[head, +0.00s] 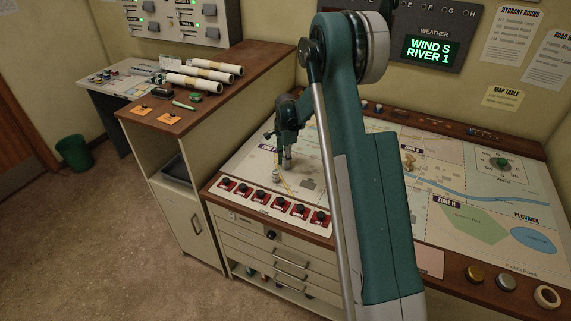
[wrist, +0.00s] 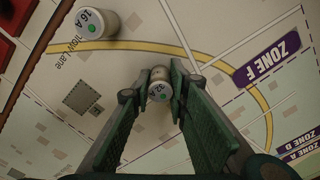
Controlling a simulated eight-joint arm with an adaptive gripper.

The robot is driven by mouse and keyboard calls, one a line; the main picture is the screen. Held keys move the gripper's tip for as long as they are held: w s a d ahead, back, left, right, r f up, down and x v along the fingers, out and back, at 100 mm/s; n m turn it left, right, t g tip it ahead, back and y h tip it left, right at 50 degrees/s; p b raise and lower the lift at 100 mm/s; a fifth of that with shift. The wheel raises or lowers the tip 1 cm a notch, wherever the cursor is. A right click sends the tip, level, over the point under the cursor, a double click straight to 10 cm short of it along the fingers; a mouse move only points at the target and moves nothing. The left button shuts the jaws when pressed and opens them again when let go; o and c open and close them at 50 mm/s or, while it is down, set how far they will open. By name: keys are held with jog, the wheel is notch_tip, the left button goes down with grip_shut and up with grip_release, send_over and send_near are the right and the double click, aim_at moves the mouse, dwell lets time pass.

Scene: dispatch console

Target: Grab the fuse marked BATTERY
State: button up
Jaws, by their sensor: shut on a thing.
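In the wrist view, my gripper (wrist: 161,84) is shut on a small pale cylindrical fuse (wrist: 158,92). Its end cap has a green dot and a marking that seems to read 32. A second pale fuse (wrist: 96,22) marked 16 A, also with a green dot, stands apart at the upper left. I cannot read BATTERY on either one. In the head view, my gripper (head: 287,160) is low over the map table (head: 262,192), and a small pale fuse (head: 275,175) stands just in front of it. Whether the held fuse touches the map is unclear.
A row of red blocks with black knobs (head: 273,203) runs along the map's front left edge. A tan piece (head: 409,160) stands farther right on the map. Rolled papers (head: 205,77) lie on the wooden cabinet at left. My arm hides the middle of the table.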

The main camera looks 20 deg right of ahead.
jog(key=shift+r, duration=0.1)
jog(key=shift+r, duration=4.95)
